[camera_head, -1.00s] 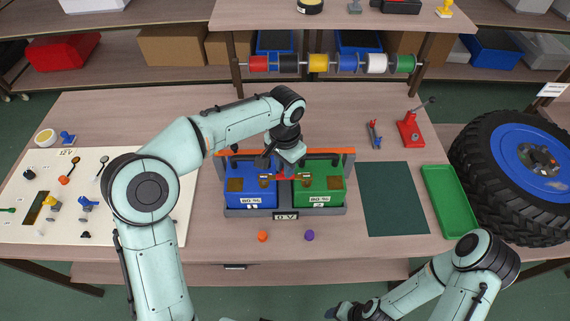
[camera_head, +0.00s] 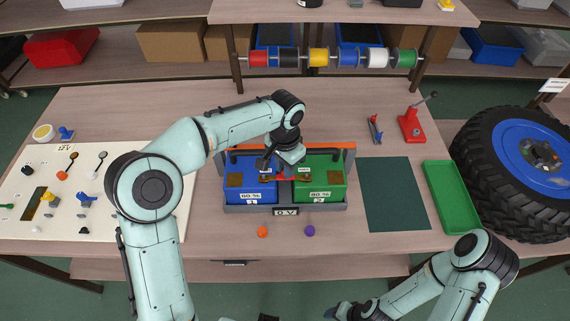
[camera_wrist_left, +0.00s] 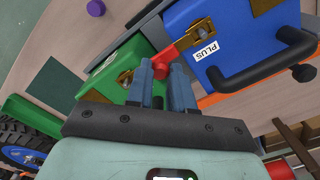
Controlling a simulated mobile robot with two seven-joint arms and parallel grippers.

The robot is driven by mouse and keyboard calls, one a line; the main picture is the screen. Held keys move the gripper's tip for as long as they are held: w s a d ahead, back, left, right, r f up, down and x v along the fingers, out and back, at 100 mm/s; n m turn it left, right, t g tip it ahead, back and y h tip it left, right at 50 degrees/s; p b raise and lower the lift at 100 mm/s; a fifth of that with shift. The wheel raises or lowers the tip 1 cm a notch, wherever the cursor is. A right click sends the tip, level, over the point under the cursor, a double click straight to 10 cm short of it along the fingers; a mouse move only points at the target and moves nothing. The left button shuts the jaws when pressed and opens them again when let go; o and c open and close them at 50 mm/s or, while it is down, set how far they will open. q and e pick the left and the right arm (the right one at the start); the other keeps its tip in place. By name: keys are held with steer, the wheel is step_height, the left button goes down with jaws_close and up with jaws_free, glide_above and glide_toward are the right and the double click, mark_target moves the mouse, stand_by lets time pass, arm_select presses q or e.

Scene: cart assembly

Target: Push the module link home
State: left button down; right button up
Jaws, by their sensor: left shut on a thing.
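The red module link (camera_head: 288,179) spans the gap between the blue battery (camera_head: 249,183) on the left and the green battery (camera_head: 319,182) on the right. My left gripper (camera_head: 287,169) reaches down from above and is shut on the link. In the left wrist view, the fingers (camera_wrist_left: 164,84) hold the red link (camera_wrist_left: 169,60) next to the blue battery's brass terminal (camera_wrist_left: 201,33), by a PLUS label. The fingers partly hide the link, and I cannot tell how deep it sits. My right gripper (camera_head: 338,313) is at the bottom edge, away from the batteries; its jaws are unclear.
The batteries sit in a grey tray (camera_head: 231,209) with an orange bar behind them. Orange (camera_head: 262,231) and purple (camera_head: 310,230) knobs lie in front. A dark green mat (camera_head: 395,195), green tray (camera_head: 462,220) and large wheel (camera_head: 490,170) are to the right; a white panel (camera_head: 110,220) is left.

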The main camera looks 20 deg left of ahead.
arm_select(q)
steer(key=shift+f, duration=0.2)
arm_select(e)
steer(key=shift+f, duration=0.1)
arm_select(q)
steer(key=c, duration=0.9)
jaws_free()
step_height(320, 180, up, 13)
steer(key=p, duration=0.2)
steer(key=shift+r, duration=0.2)
arm_select(e)
steer(key=w+r, duration=0.2)
steer(key=r, duration=0.1)
steer(key=shift+w+r, duration=0.1)
steer(key=shift+w, duration=0.2)
steer(key=shift+s, duration=0.1)
